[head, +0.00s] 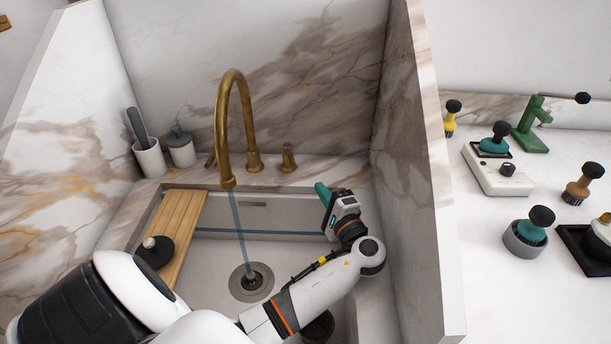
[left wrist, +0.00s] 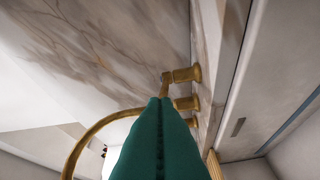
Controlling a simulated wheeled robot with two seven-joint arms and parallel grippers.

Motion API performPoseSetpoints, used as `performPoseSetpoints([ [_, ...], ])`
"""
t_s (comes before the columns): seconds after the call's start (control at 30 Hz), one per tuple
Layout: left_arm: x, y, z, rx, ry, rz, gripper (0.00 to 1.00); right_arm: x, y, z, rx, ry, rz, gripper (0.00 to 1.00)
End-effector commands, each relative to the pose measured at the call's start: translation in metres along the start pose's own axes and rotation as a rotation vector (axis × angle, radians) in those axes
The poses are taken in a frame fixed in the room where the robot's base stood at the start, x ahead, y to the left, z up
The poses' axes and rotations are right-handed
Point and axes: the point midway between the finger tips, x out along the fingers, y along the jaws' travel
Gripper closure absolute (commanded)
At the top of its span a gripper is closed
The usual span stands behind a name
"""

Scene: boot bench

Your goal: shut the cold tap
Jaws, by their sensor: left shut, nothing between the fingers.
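A brass tap set stands on the ledge behind the sink: a tall curved spout (head: 231,130) with a handle on its right (head: 288,157) and one partly hidden on its left (head: 211,160). A stream of water (head: 238,230) runs from the spout towards the drain (head: 251,281). My left gripper (head: 321,191), with teal fingers, is shut and empty, in front and to the right of the right handle, apart from it. In the left wrist view, its fingers (left wrist: 160,102) point at the brass fittings, below one handle (left wrist: 184,75). My right gripper is out of view.
A wooden board (head: 182,222) with a black round-knobbed item (head: 155,250) lies across the sink's left side. A marble partition (head: 415,150) rises close to the right of my gripper.

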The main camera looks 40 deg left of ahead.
Motion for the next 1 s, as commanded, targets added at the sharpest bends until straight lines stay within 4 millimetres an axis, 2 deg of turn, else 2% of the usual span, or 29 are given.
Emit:
performPoseSetpoints([
  [0.03,0.0,-0.007,0.001,0.0,0.0,0.0,1.0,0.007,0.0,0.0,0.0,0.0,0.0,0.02],
  [0.17,0.009,-0.005,0.001,0.001,0.001,0.002,1.0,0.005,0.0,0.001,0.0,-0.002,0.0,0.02],
  [0.5,0.069,-0.004,0.001,0.002,0.002,0.002,1.0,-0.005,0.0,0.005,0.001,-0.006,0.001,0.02],
  [0.63,0.087,-0.005,0.001,0.001,0.0,0.001,1.0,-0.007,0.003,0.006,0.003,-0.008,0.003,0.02],
  [0.8,0.098,-0.006,0.001,0.002,0.0,0.0,1.0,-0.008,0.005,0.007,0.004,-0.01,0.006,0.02],
  [1.0,0.1,-0.007,0.001,0.001,0.0,-0.001,1.0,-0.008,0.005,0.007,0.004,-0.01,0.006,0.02],
])
